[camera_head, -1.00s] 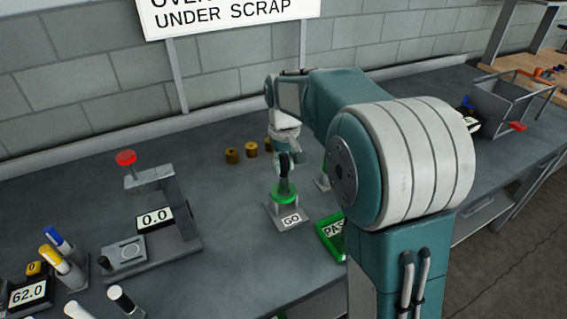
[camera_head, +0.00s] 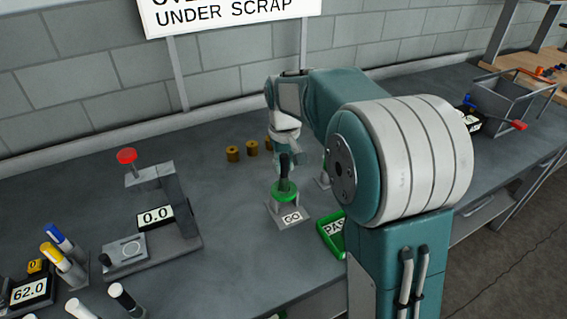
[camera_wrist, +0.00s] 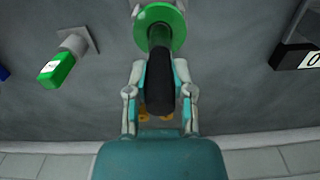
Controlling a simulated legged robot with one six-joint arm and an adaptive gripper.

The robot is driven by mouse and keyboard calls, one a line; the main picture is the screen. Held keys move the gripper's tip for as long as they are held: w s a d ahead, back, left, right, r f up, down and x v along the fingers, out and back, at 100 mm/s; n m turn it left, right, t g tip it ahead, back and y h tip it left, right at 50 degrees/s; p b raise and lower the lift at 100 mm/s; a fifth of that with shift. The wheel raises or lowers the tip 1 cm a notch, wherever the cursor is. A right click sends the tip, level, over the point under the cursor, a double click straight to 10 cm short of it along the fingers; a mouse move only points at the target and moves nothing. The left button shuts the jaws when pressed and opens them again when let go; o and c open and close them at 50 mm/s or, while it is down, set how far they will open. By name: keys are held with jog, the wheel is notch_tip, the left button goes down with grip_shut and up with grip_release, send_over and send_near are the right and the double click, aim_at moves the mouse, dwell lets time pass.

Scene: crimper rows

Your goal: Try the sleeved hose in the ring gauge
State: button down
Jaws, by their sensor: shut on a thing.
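The ring gauge is a green ring (camera_head: 285,193) on a grey base with a GO label (camera_head: 291,217), right of centre on the bench. The ring also shows at the top of the wrist view (camera_wrist: 143,20). My gripper (camera_wrist: 160,78) is shut on the dark hose (camera_wrist: 158,95), one finger on each side. In the head view the hose (camera_head: 284,166) stands roughly upright over the ring. A green part shows between the dark hose and the ring in the wrist view; I cannot tell whether it is the sleeve or how deep it sits.
A green PASS tray (camera_head: 328,238) lies right of the gauge, partly behind my arm. Several brass pieces (camera_head: 232,154) stand behind it. A grey fixture with a 0.0 display (camera_head: 155,217) is to the left. Bench between fixture and gauge is clear.

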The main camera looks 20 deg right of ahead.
aim_at(284, 155)
jog(key=shift+f, duration=1.9)
dwell(1.1)
jog(key=shift+r, duration=0.1)
dwell(0.6)
jog(key=shift+r, duration=4.45)
